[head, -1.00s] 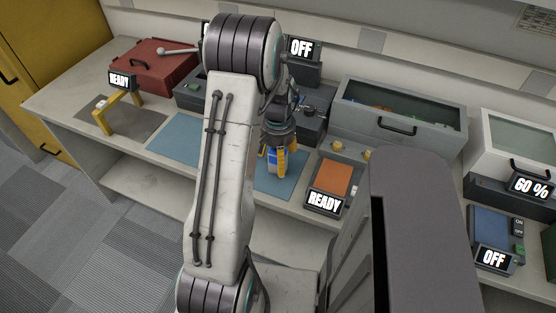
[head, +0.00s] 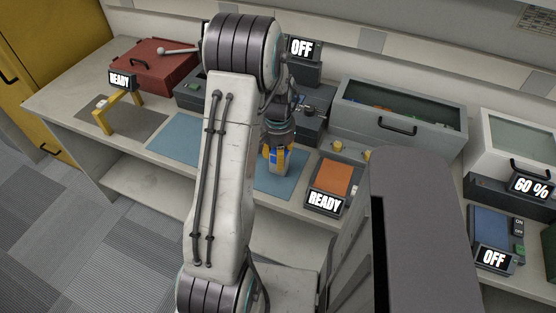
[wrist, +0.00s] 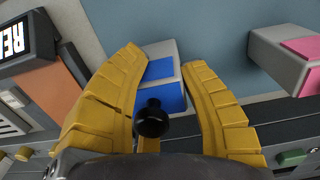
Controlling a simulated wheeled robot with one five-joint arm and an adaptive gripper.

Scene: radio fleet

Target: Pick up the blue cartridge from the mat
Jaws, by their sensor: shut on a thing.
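The blue cartridge (wrist: 168,88) is a pale grey block with a blue label. In the wrist view it sits between the two yellow fingers of my gripper (wrist: 166,62), which is shut on it. In the head view the cartridge (head: 280,161) shows below my gripper (head: 277,158), over the right part of the blue mat (head: 283,187). I cannot tell whether it is touching the mat or just above it. My arm hides the middle of the mat in the head view.
A pink-labelled grey block (wrist: 287,58) lies on the mat in the wrist view. An orange pad marked READY (head: 336,178) is right of the mat. A glass-topped grey case (head: 398,113) stands behind right. A red box (head: 153,66) is at the back left.

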